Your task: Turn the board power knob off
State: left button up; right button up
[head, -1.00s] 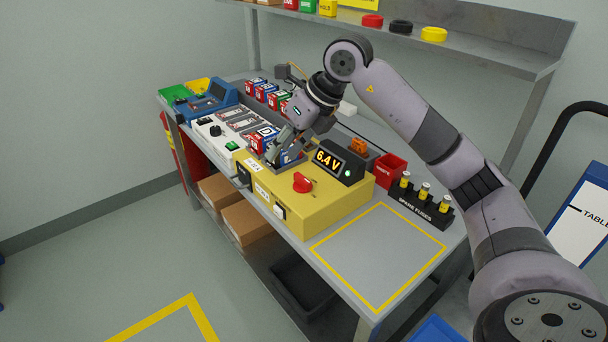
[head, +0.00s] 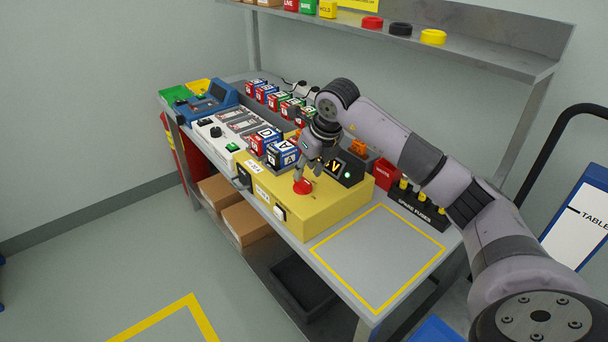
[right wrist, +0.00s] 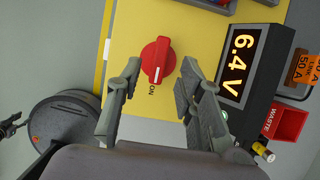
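The red power knob (head: 302,187) sits on top of the yellow board (head: 325,208). In the right wrist view the knob (right wrist: 158,60) has its white mark turned toward the printed word ON. My right gripper (head: 304,173) is over the knob, pointing down. My left gripper is not in view.
Blue-and-white blocks (head: 281,152) stand just behind the yellow board. A red waste bin (head: 384,173) and a spare-fuse rack (head: 418,208) stand to its right. The yellow-outlined area (head: 378,258) on the bench is empty. A shelf (head: 480,52) runs above the bench.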

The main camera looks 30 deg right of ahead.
aim_at(303, 179)
jog(key=shift+x, duration=1.75)
jog(key=shift+c, duration=0.5)
grip_shut()
